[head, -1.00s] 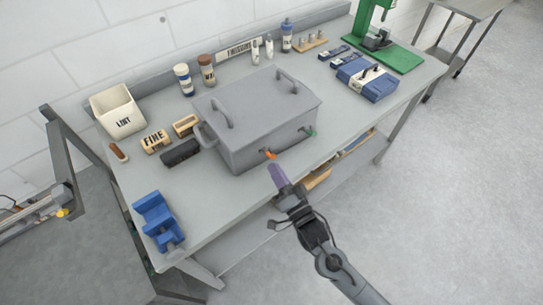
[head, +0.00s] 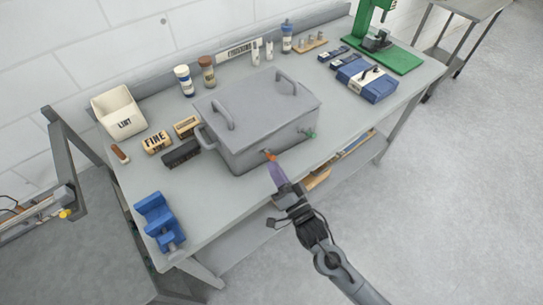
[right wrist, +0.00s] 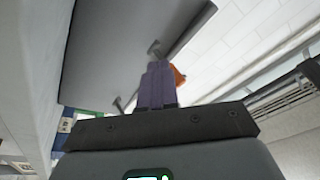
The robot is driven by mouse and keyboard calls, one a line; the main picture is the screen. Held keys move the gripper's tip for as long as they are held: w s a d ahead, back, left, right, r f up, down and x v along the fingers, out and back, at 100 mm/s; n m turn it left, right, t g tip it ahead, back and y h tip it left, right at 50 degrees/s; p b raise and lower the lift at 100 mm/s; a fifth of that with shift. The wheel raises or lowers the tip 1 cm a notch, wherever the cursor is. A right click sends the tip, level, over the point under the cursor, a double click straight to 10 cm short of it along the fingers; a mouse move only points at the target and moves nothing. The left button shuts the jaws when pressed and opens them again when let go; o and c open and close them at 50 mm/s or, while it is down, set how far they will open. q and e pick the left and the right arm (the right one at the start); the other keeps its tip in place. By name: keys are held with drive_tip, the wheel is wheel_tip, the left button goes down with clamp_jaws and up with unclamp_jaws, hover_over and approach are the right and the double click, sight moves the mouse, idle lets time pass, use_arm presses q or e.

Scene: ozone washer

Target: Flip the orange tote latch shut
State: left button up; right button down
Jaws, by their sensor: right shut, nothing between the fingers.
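The grey tote (head: 262,120) sits closed on the workbench, with two handles on its lid. Its orange latch (head: 270,155) is low on the front face, left of the green latch (head: 310,134). The orange latch also shows in the right wrist view (right wrist: 179,76), partly behind the purple fingers. My right gripper (head: 275,168) is shut and empty, with its purple fingertips right at the orange latch. I cannot tell whether they touch it. The right gripper fills the lower middle of the right wrist view (right wrist: 158,82). My left gripper is not in view.
The grey workbench (head: 220,200) has clear room in front of the tote. A blue vise (head: 158,220) is at the front left corner. A white bin (head: 118,110), labelled blocks and jars stand left and behind. Blue cases (head: 367,80) and a green press (head: 385,45) are right.

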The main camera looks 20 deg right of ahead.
sight(272, 156)
drive_tip(key=shift+w+r, duration=0.1)
idle(0.6)
drive_tip(key=shift+w+r+p, duration=0.2)
drive_tip(key=shift+r+p, duration=0.2)
drive_tip(key=shift+p, duration=0.05)
drive_tip(key=shift+w+a+r+p, duration=0.1)
drive_tip(key=shift+w+r+p, duration=0.15)
drive_tip(key=shift+r+p, duration=0.15)
idle(0.7)
drive_tip(key=shift+w+r, duration=0.15)
drive_tip(key=shift+r, duration=0.2)
drive_tip(key=shift+w+r+p, duration=0.2)
drive_tip(key=shift+r+p, duration=0.15)
drive_tip(key=shift+p, duration=0.1)
idle(0.4)
drive_tip(key=shift+w+a+r+p, duration=0.1)
drive_tip(key=shift+w+r+p, duration=0.15)
drive_tip(key=shift+r+p, duration=0.1)
idle(0.4)
drive_tip(key=shift+f, duration=0.1)
idle(0.4)
drive_tip(key=shift+s+f+b, duration=0.3)
drive_tip(key=shift+f, duration=0.2)
drive_tip(key=shift+s+d+f+b, duration=0.15)
drive_tip(key=shift+s+f+b, duration=0.3)
drive_tip(key=shift+f, duration=0.45)
drive_tip(key=shift+s+d+f+b, duration=0.1)
drive_tip(key=shift+s+f+b, duration=0.15)
drive_tip(key=shift+s+f, duration=0.5)
